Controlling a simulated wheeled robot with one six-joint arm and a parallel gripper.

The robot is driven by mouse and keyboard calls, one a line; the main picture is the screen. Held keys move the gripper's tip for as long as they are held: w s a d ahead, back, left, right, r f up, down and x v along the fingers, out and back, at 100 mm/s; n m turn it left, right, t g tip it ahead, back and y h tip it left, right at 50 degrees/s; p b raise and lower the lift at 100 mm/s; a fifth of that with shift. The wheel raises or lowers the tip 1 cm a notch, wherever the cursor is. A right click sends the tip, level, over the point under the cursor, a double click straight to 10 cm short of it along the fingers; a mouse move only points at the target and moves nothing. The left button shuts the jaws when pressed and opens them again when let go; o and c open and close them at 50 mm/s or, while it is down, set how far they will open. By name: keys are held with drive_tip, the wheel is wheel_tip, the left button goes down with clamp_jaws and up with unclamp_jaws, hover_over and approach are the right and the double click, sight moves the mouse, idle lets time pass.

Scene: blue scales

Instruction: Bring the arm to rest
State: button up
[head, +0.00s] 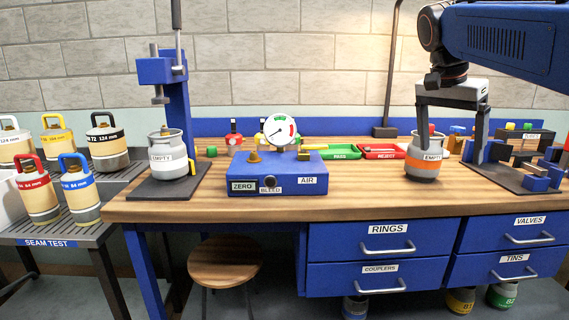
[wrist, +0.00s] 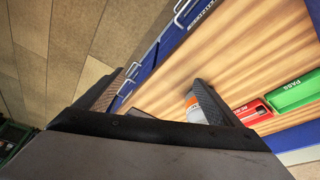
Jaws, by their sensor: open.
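My gripper (head: 450,152) hangs from the arm at the right of the head view, its two fingers pointing down and wide apart with nothing between them. A grey canister with an orange band and an EMPTY label (head: 425,168) stands upright on the bench. The left finger overlaps its top in the head view; whether they touch I cannot tell. In the wrist view my gripper (wrist: 158,82) is open, and the canister (wrist: 191,104) shows beside the right finger, partly hidden by it.
The wooden bench (head: 345,190) is clear in front of the canister. A green PASS tray (head: 341,152) and red REJECT tray (head: 384,151) lie to its left. A fixture with dark posts (head: 515,178) stands close on the right. A blue gauge box (head: 300,185) and a press (head: 180,110) stand further left.

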drive_tip(key=s+a+f+n+t+y, duration=0.1)
drive_tip(key=s+a+f+n, duration=0.1)
drive_tip(key=s+f+n, duration=0.2)
drive_tip(key=s+a+f+n+t+y, duration=0.1)
drive_tip(key=s+a+f+n, duration=0.2)
drive_tip(key=s+f, duration=0.7)
drive_tip(key=s+a+f+n+t+y, duration=0.1)
drive_tip(key=s+a+f+n, duration=0.2)
drive_tip(key=s+f, duration=0.5)
wheel_tip(320, 180, down, 8)
drive_tip(key=shift+f+n, duration=0.15)
drive_tip(key=shift+n, duration=0.75)
drive_tip(key=shift+s, duration=0.1)
